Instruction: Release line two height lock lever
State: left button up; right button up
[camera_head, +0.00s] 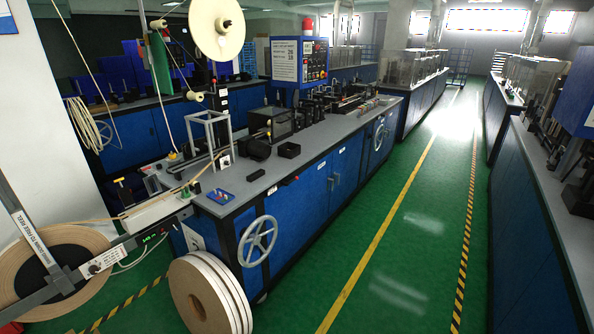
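Neither of my grippers is in view. I cannot tell for sure which part is the height lock lever of line two. A small yellow-topped handle (121,181) stands upright at the near left end of the machine bench. The tape payoff reel (85,249), a large tan disc, is at the lower left, with a grey arm (35,241) across it. A small control box (103,262) with a knob sits on a grey bar beside it. A grey handwheel (258,241) is on the near end of the blue cabinet.
The blue machine bench (309,193) runs away from me. White-sided rolls (208,295) stand on the floor before it. A blue control panel (299,61) rises above it. The green aisle (414,215) at right is clear, with another blue bench (535,220) along its right side.

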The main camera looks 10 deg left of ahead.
aim_at(292, 181)
jog(key=i+l+u, duration=0.35)
jog(key=i, duration=0.15)
jog(key=i+l+u, duration=0.35)
jog(key=i+l, duration=0.1)
jog(key=i, duration=0.05)
